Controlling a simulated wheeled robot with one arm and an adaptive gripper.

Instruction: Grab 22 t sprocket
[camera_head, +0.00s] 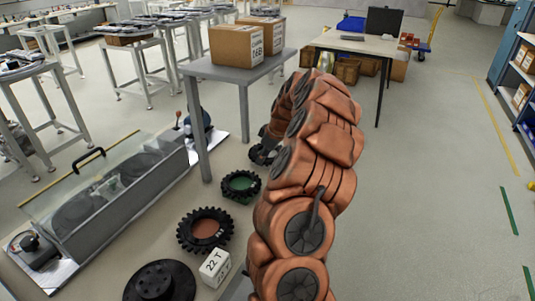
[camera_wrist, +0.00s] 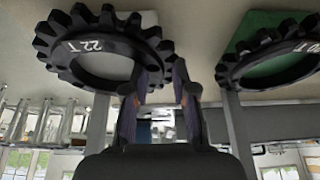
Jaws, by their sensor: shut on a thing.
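The 22 T sprocket (camera_wrist: 62,62) is a black toothed ring with white lettering, at the upper left of the wrist view. My gripper (camera_wrist: 168,65) is shut on its rim, with the two fingers at the right side of the ring. In the head view my orange arm hides most of the gripper. A dark part shows left of the arm, and I cannot tell whether it is sprocket or gripper.
Another black sprocket with a green centre (camera_head: 240,185) stands beside it; one with a brown centre (camera_head: 206,230) is nearer. A white 22 T block (camera_head: 215,267), a black disc (camera_head: 160,283) and a grey table with boxes (camera_head: 235,70) are close. Floor at right is clear.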

